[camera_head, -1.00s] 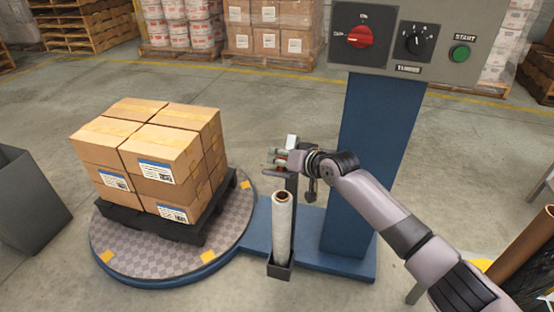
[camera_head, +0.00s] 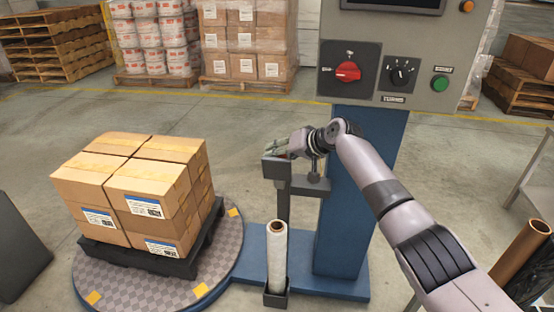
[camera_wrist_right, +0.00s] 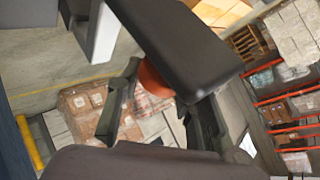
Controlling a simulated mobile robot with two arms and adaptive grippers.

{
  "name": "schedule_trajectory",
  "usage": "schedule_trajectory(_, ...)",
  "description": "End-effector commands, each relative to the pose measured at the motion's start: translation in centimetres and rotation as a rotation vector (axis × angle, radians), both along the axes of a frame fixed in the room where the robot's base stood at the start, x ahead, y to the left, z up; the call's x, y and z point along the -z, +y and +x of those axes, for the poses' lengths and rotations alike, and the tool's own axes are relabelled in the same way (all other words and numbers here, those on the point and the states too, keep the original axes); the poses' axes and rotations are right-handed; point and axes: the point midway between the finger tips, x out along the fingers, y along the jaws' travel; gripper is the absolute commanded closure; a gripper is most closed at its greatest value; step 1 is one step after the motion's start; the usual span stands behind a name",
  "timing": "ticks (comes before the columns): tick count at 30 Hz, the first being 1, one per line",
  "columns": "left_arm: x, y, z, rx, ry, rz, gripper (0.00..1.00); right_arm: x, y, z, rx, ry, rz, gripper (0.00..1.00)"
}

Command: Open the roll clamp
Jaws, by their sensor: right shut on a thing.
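The roll clamp (camera_head: 276,169) is a dark grey bracket at the top of a thin post, left of the blue column. My right gripper (camera_head: 275,151) reaches in from the right, with its fingers at the top of the clamp. In the right wrist view, the fingers (camera_wrist_right: 158,95) are closed around a red-orange handle (camera_wrist_right: 152,80), partly hidden by a dark grey bar. The film roll (camera_head: 277,258) stands upright in a small dark holder below the clamp. My left gripper is not in view.
A blue column (camera_head: 352,205) carries the control panel (camera_head: 440,90) with a red switch, black dial and green button. Stacked boxes (camera_head: 135,190) sit on a pallet on the round turntable (camera_head: 130,287) at left. A brown roll (camera_head: 524,250) stands at right.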

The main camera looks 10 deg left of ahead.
Motion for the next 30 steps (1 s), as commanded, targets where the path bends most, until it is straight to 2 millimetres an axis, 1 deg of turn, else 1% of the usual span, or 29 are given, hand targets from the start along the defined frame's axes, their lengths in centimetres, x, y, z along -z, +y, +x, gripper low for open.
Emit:
schedule_trajectory(1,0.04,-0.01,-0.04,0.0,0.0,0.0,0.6,-0.43,-0.17,0.35,0.006,-0.01,0.0,1.0)
schedule_trajectory(3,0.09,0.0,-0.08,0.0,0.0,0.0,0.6,-0.51,-0.19,0.46,0.006,-0.011,0.0,1.0)
schedule_trajectory(18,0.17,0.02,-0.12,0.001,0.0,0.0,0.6,-0.47,-0.35,0.61,0.008,-0.009,-0.002,1.0)
schedule_trajectory(19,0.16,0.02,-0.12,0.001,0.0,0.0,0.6,-0.46,-0.36,0.62,0.008,-0.009,-0.002,0.66)
schedule_trajectory(27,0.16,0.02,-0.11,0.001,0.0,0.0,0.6,-0.36,-0.24,0.47,0.005,-0.004,-0.002,0.48)
schedule_trajectory(30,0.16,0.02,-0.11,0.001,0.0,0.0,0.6,-0.35,-0.18,0.43,0.004,-0.003,-0.002,0.48)
